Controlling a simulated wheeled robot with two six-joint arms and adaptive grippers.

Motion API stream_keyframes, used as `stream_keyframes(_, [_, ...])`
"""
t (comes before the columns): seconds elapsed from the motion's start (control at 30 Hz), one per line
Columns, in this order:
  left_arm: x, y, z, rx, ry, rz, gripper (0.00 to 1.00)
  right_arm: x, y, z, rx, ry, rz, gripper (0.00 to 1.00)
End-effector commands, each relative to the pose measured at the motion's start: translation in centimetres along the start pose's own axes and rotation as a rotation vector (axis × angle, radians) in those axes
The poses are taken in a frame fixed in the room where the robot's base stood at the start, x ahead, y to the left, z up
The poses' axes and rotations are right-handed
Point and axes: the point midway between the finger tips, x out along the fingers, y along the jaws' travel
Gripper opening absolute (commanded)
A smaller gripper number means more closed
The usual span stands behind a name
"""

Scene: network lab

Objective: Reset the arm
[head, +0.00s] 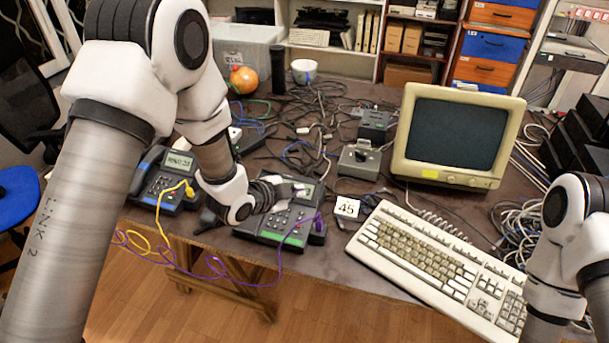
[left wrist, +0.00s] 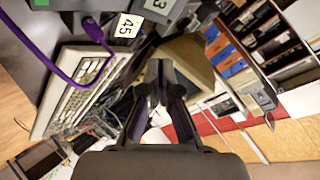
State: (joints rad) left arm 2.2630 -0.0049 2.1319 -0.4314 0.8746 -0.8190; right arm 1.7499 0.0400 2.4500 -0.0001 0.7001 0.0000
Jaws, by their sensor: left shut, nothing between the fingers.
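My left arm comes in from the left across the front of the desk. My left gripper (head: 284,188) is shut and empty, above the right-hand desk phone (head: 288,232), covering part of it. In the left wrist view the shut fingers (left wrist: 160,76) point out over the desk with nothing between them. My right arm (head: 562,245) shows at the right edge beside the keyboard. Its gripper is out of view.
A second phone (head: 163,188) with a yellow cable stands to the left. A purple cable (head: 262,283) hangs over the front edge. A keyboard (head: 440,255), a number 45 card (head: 347,207), a monitor (head: 455,135) and tangled cables crowd the desk (head: 345,262).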

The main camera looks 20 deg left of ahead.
Motion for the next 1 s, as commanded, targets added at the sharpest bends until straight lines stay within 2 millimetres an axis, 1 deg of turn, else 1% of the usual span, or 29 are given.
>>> stream_keyframes(0.1, [0.0,0.0,0.0,-0.001,0.000,0.000,0.00,0.0,0.0,0.0,0.000,0.000,0.000,0.40])
stream_keyframes(0.17, [0.0,0.4,0.3,-0.014,-0.008,0.007,0.00,0.0,0.0,0.0,0.000,0.000,0.000,0.40])
stream_keyframes(0.23, [0.0,1.9,1.4,-0.068,-0.037,0.031,0.00,0.0,0.0,0.0,0.000,0.000,0.000,0.40])
stream_keyframes(0.27, [0.0,3.0,2.2,-0.108,-0.059,0.049,0.00,0.0,0.0,0.0,0.000,0.000,0.000,0.40])
stream_keyframes(0.37, [-0.9,8.6,6.2,-0.311,-0.185,0.129,0.00,0.0,0.0,0.0,0.000,0.000,0.000,0.40])
stream_keyframes(0.4, [-1.6,11.5,8.0,-0.415,-0.256,0.163,0.00,0.0,0.0,0.0,0.000,0.000,0.000,0.40])
stream_keyframes(0.47, [-3.3,16.0,10.8,-0.579,-0.379,0.210,0.00,0.0,0.0,0.0,0.000,0.000,0.000,0.40])
stream_keyframes(0.5, [-4.8,19.0,12.5,-0.685,-0.468,0.235,0.00,0.0,0.0,0.0,0.000,0.000,0.000,0.40])
stream_keyframes(0.57, [-7.3,23.2,14.7,-0.834,-0.605,0.259,0.00,0.0,0.0,0.0,0.000,0.000,0.000,0.40])
stream_keyframes(0.6, [-9.1,25.8,15.9,-0.923,-0.697,0.269,0.00,0.0,0.0,0.0,0.000,0.000,0.000,0.40])
stream_keyframes(0.7, [-13.2,30.5,17.8,-1.094,-0.889,0.268,0.00,0.0,0.0,0.0,0.000,0.000,0.000,0.40])
stream_keyframes(0.8, [-15.8,32.8,18.6,-1.184,-1.004,0.252,0.00,0.0,0.0,0.0,0.000,0.000,0.000,0.40])
stream_keyframes(0.83, [-16.2,33.2,18.8,-1.198,-1.022,0.249,0.00,0.0,0.0,0.0,0.000,0.000,0.000,0.40])
stream_keyframes(0.9, [-16.6,33.5,18.9,-1.212,-1.040,0.245,0.00,0.0,0.0,0.0,0.000,0.000,0.000,0.40])
stream_keyframes(1.0, [-16.5,33.5,18.9,-1.213,-1.038,0.244,0.00,0.0,0.0,0.0,0.000,0.000,0.000,0.40])
